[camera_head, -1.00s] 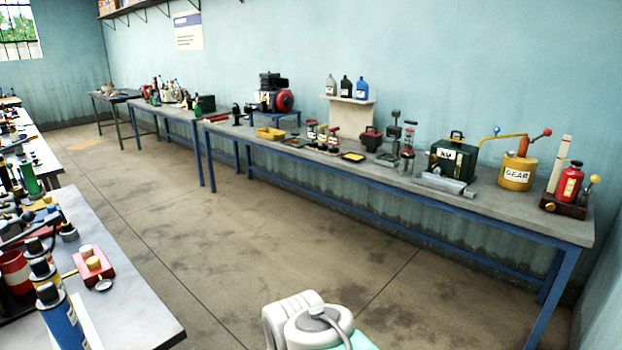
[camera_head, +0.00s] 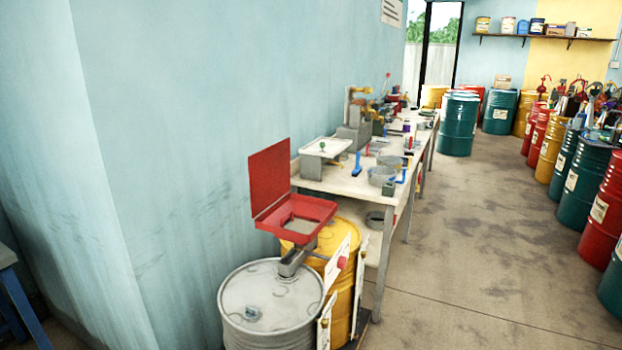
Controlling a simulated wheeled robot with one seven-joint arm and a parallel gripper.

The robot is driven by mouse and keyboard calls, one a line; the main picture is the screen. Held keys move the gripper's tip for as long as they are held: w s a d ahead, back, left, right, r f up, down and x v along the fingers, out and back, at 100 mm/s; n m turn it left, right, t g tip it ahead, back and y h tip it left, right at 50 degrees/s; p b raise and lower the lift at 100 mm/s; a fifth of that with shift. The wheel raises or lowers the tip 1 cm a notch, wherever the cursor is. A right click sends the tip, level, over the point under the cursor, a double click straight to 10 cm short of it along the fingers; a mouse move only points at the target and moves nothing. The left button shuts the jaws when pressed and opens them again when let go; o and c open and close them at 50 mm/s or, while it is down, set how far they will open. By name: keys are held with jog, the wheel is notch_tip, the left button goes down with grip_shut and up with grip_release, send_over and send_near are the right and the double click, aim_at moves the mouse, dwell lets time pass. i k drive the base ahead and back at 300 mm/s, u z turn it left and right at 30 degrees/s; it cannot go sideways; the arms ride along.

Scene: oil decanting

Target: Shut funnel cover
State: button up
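A red square funnel (camera_head: 302,218) stands above a grey drum (camera_head: 272,305), on a dark metal fitting. Its red cover (camera_head: 270,178) stands up, open, along the funnel's left edge by the wall. The funnel's basin is uncovered and its grey inside shows. My gripper is not in view now, so its state is hidden.
A yellow drum (camera_head: 346,270) stands right behind the grey drum. A long workbench (camera_head: 332,186) with tools runs along the wall beyond it. Green, red and yellow drums line the right side. The floor (camera_head: 455,255) between is clear.

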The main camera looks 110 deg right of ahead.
aim_at(270, 168)
jog(key=z, duration=2)
jog(key=i, duration=1.75)
jog(key=z, duration=2.55)
jog(key=k, duration=0.5)
jog(key=u, duration=0.7)
jog(key=i, duration=0.35)
jog(key=u, duration=0.6)
